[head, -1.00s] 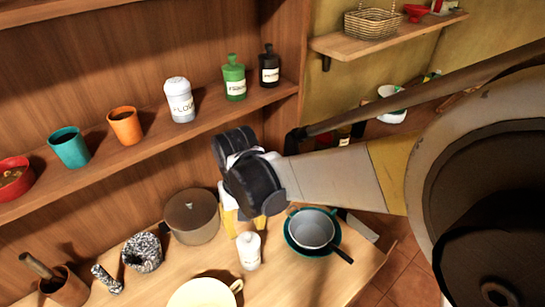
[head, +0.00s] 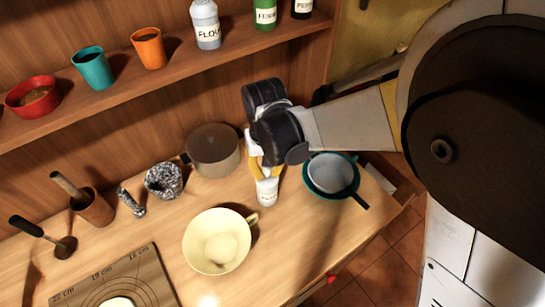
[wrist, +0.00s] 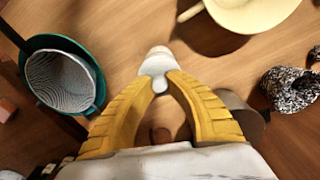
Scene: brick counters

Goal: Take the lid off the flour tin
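My gripper (head: 266,170) is above this counter tin, pointing down. In the wrist view its yellow fingers (wrist: 160,82) curve in to both sides of the narrow white top of the counter tin (wrist: 159,58) and appear to press on it. The rest of the tin is partly hidden behind that top.
A brown pot (head: 213,152) stands close left of my gripper. A cream bowl (head: 219,241) is in front. The shelf holds an orange cup (head: 148,48) and several containers.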

